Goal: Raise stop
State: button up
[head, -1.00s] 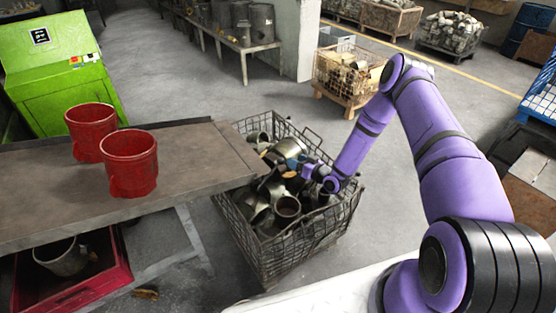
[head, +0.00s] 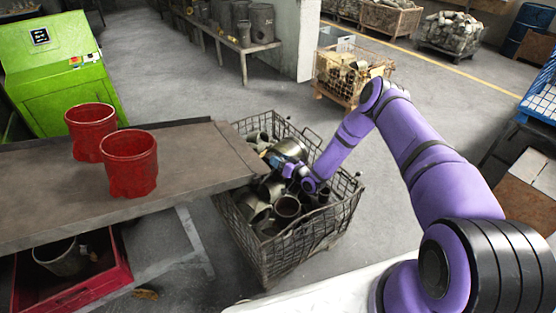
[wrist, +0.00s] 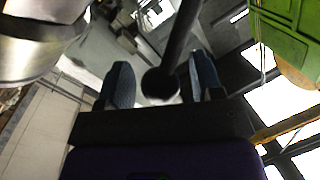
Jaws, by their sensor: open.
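My gripper (head: 288,166) is low over the wire basket in the head view, close to the metal parts. In the wrist view its two blue-grey fingers (wrist: 162,84) are spread apart. A dark rod with a round black end (wrist: 160,85) shows between them, with a gap on each side. The rod runs up and slightly right out of the picture. I cannot tell whether this rod is the stop, and no other stop is clearly recognisable. The rod cannot be made out in the head view.
The wire basket (head: 270,243) holds several metal pipe parts. A workbench (head: 60,205) with two red cups, one here (head: 130,163), stands left of it. A green machine (head: 62,75) stands behind. A shiny metal cylinder (wrist: 40,50) is close at the wrist view's upper left.

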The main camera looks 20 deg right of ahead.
jog(key=shift+w+a, duration=0.3)
jog(key=shift+w, duration=0.15)
grip_shut()
jog(key=s+a+n+h, duration=0.2)
jog(key=a+n, duration=0.6)
jog(key=s+a+n+h, duration=0.2)
jog(key=s+a+n, duration=0.1)
jog(key=a+n, duration=0.5)
jog(key=shift+s+a+r+g, duration=0.3)
jog(key=shift+r+g, duration=0.1)
jog(key=shift+r, duration=0.05)
jog(key=shift+f, duration=0.1)
dwell(0.6)
grip_release()
